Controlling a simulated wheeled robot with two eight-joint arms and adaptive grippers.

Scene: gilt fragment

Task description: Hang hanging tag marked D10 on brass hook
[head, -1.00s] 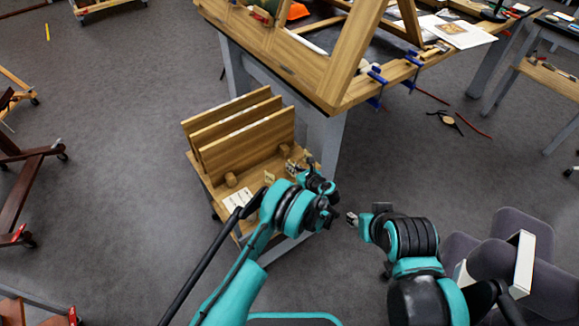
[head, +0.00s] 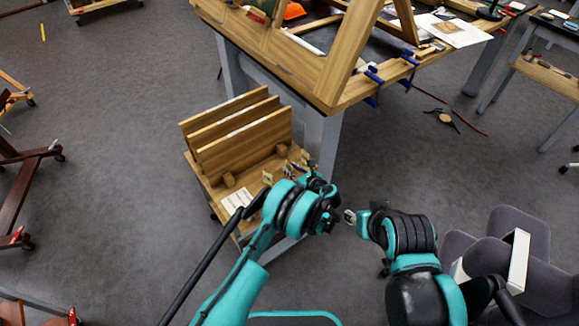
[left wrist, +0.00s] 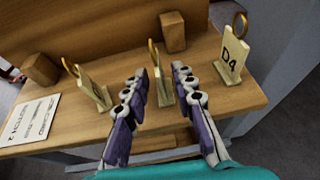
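In the left wrist view, several pale upright tags with brass rings on top stand on a wooden shelf. The right one (left wrist: 232,55) reads D4. The middle tag (left wrist: 162,86) is seen nearly edge-on, its marking not legible. The left tag (left wrist: 93,86) has a mark I cannot read. My left gripper (left wrist: 160,74) is open, with its fingers on either side of the middle tag; I cannot tell whether they touch it. In the head view my left gripper (head: 314,176) is by the shelf's right front. My right gripper (head: 350,216) is small there, its opening unclear. I cannot identify D10 or the brass hook.
The wooden shelf (head: 205,181) carries upright boards (head: 240,128) and wooden blocks (left wrist: 173,31). A printed card (left wrist: 32,118) lies at its left front. A large workbench (head: 262,60) with clamps stands behind.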

